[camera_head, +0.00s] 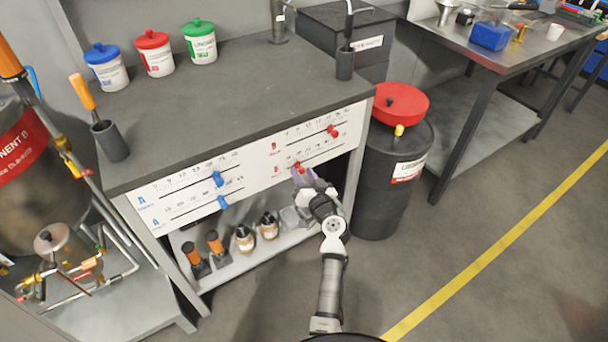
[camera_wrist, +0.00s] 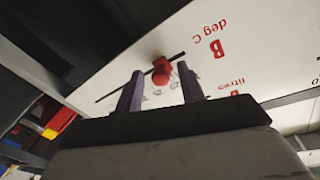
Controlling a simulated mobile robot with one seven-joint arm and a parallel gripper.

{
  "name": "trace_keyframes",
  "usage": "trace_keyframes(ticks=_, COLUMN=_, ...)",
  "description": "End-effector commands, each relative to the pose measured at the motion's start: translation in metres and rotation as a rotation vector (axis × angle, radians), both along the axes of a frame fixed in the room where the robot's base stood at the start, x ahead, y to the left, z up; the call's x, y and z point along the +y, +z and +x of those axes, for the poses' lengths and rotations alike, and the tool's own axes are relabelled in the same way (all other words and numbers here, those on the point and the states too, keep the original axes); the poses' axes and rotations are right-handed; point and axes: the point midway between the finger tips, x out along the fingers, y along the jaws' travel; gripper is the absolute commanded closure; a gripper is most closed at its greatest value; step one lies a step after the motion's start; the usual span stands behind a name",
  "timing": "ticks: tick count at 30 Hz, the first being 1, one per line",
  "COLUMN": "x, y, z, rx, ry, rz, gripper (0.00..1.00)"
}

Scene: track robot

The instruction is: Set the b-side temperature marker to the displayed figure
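The control panel (camera_head: 250,176) on the bench front has A scales with blue markers on the left and B scales with red markers on the right. The lower red B marker (camera_head: 298,168) is at my gripper (camera_head: 311,178) and partly hidden by it. In the wrist view, this red knob (camera_wrist: 161,73) sits on the slot beside the upside-down label "B deg C" (camera_wrist: 216,37). My gripper (camera_wrist: 160,92) is open, with a finger on each side of the knob and gaps showing. The upper red marker (camera_head: 333,131) is farther right. I cannot read the scale figures or see a displayed figure.
Blue markers (camera_head: 218,179) (camera_head: 223,202) sit on the A scales. A shelf (camera_head: 250,258) below holds orange-topped tools and jars. A black drum (camera_head: 385,190) with a red funnel (camera_head: 400,103) stands close right of the bench. The floor in front is clear.

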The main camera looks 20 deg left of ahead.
Motion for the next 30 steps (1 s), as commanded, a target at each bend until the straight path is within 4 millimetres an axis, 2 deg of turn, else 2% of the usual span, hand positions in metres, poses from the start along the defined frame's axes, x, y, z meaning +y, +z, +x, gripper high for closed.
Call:
trace_keyframes(ticks=1, x=0.000, y=0.000, z=0.000, rx=0.000, ry=0.000, rz=0.000, gripper=0.64)
trace_keyframes(ticks=9, x=0.000, y=0.000, z=0.000, rx=0.000, ry=0.000, rz=0.000, gripper=0.99)
trace_keyframes(ticks=19, x=-0.002, y=-0.001, z=0.002, rx=-0.002, ry=-0.002, rz=0.000, gripper=1.00)
trace_keyframes(ticks=30, x=-0.017, y=0.000, z=0.022, rx=-0.003, ry=-0.002, rz=0.000, gripper=1.00)
